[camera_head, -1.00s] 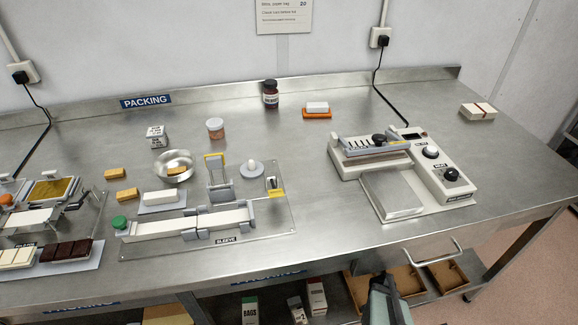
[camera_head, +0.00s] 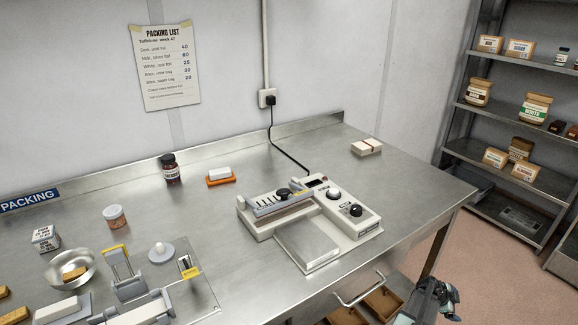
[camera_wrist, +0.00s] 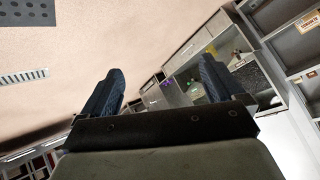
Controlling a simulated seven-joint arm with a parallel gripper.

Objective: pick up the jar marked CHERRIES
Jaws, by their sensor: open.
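A dark jar (camera_head: 171,169) with a black lid and a pale label stands upright at the back of the steel bench, left of the orange block. Its label is too small to read for sure. My gripper (camera_head: 440,294) is low at the right of the head view, beyond the bench's front edge and far from the jar. In the wrist view my gripper (camera_wrist: 160,82) has its two dark fingers wide apart with nothing between them. The jar is not in the wrist view.
A sealing machine (camera_head: 310,220) stands mid-bench. An orange block with a white top (camera_head: 220,177) sits just right of the jar. A small tub (camera_head: 115,217) and a metal bowl (camera_head: 72,270) are at left. Shelving (camera_head: 510,110) with several jars stands at right.

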